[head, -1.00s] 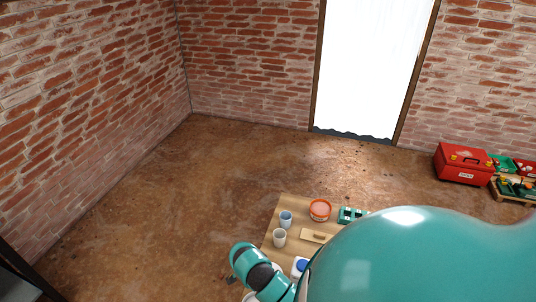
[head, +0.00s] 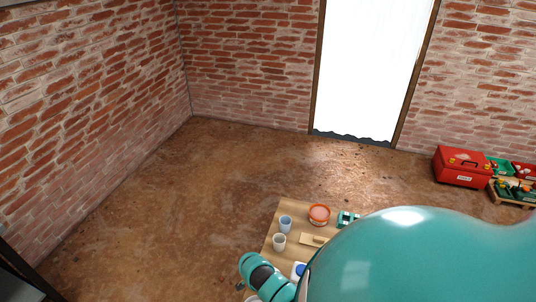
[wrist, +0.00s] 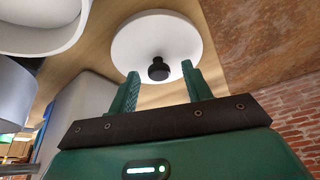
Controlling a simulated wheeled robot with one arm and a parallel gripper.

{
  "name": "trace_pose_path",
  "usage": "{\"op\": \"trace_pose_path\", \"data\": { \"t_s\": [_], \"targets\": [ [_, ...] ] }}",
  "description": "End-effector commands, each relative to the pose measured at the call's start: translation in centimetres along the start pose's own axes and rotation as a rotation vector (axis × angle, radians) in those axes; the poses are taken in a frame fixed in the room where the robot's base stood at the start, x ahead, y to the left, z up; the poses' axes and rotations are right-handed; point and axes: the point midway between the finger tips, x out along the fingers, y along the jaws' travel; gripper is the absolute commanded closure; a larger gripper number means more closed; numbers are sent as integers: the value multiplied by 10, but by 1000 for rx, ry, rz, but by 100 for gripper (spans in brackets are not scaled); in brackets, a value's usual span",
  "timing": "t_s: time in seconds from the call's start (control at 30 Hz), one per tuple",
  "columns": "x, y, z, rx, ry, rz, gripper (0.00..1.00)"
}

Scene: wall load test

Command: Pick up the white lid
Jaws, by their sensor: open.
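The white lid (wrist: 135,45) is a round disc with a black knob (wrist: 159,68), lying on the wooden table in the wrist view. My gripper (wrist: 160,72) is open and empty. Its two green fingers point at the lid, with the knob showing between the fingertips. The gap in depth between fingertips and knob is hard to tell. In the head view my arm covers that part of the table, and I cannot make out the lid there.
A white round vessel (wrist: 40,48) is close by at upper left in the wrist view. On the table (head: 292,206) stand a blue cup (head: 285,224), a whitish cup (head: 279,243), an orange-rimmed tub (head: 319,214) and a wooden tool (head: 311,239). A red toolbox (head: 461,166) is far right.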

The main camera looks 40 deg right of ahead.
Motion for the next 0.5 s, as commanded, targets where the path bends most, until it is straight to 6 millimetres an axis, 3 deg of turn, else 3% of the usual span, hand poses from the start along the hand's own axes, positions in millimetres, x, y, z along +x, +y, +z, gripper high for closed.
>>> {"op": "trace_pose_path", "data": {
  "t_s": [0.37,0.5],
  "targets": [
    [4,1,0,0,0,1,53],
    [4,1,0,0,1,1,80]
  ]
}}
